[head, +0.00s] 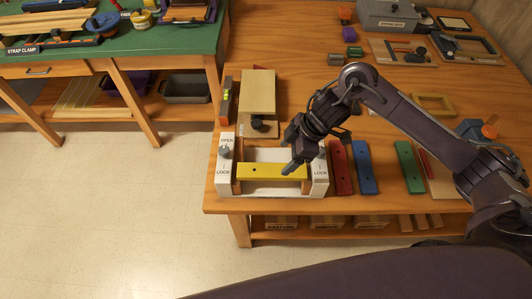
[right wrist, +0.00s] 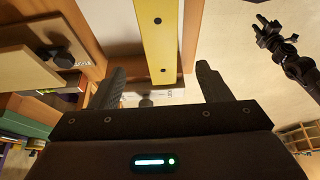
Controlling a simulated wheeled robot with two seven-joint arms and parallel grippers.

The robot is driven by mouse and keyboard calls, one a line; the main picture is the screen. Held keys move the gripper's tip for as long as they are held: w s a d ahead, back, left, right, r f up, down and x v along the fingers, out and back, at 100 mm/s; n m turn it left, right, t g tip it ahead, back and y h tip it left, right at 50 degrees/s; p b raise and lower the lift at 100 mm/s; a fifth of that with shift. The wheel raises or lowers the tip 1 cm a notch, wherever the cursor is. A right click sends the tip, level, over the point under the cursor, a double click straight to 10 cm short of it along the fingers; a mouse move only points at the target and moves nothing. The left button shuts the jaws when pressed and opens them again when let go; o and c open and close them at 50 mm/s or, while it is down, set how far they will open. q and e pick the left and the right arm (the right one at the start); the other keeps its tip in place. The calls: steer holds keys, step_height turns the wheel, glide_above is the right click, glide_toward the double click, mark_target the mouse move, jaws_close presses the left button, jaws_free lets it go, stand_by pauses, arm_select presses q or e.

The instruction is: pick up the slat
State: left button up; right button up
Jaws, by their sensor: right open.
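The yellow slat (head: 268,171) lies across a white fixture (head: 226,184) at the front edge of the wooden table. In the right wrist view the slat (right wrist: 157,40) is a long yellow bar with dark holes, its end pointing between my fingers. My right gripper (head: 289,168) is over the slat's right part. In the right wrist view the right gripper (right wrist: 160,82) is open, with its fingers on either side of the slat and not closed on it. A dark arm end, seemingly my left gripper (right wrist: 276,35), shows small in the right wrist view; its jaws are unclear.
The fixture's end blocks read OPEN and LOCK, with a grey knob (head: 224,153) on the left one. Red (head: 341,168), blue (head: 365,167) and green (head: 409,167) slats lie to the right. A tan board (head: 258,92) is behind. A green-topped bench (head: 150,50) stands left.

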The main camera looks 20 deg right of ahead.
mark_target(273, 170)
steer(key=shift+w+f, duration=0.1)
steer(key=shift+w, duration=0.25)
steer(key=shift+w+a+f, duration=0.1)
steer(key=shift+f, duration=0.2)
steer(key=f, duration=0.1)
steer(key=a+f, duration=0.1)
steer(key=f, duration=0.1)
steer(key=shift+s+a+f+p, duration=0.35)
steer(key=shift+s+p, duration=0.05)
steer(key=shift+x, duration=1.1)
steer(key=shift+w+f, duration=0.15)
steer(key=shift+f, duration=0.1)
steer(key=c, duration=1.1)
arm_select(q)
steer(key=shift+s+r, duration=0.35)
steer(key=shift+s, duration=0.4)
arm_select(e)
steer(key=shift+r, duration=0.2)
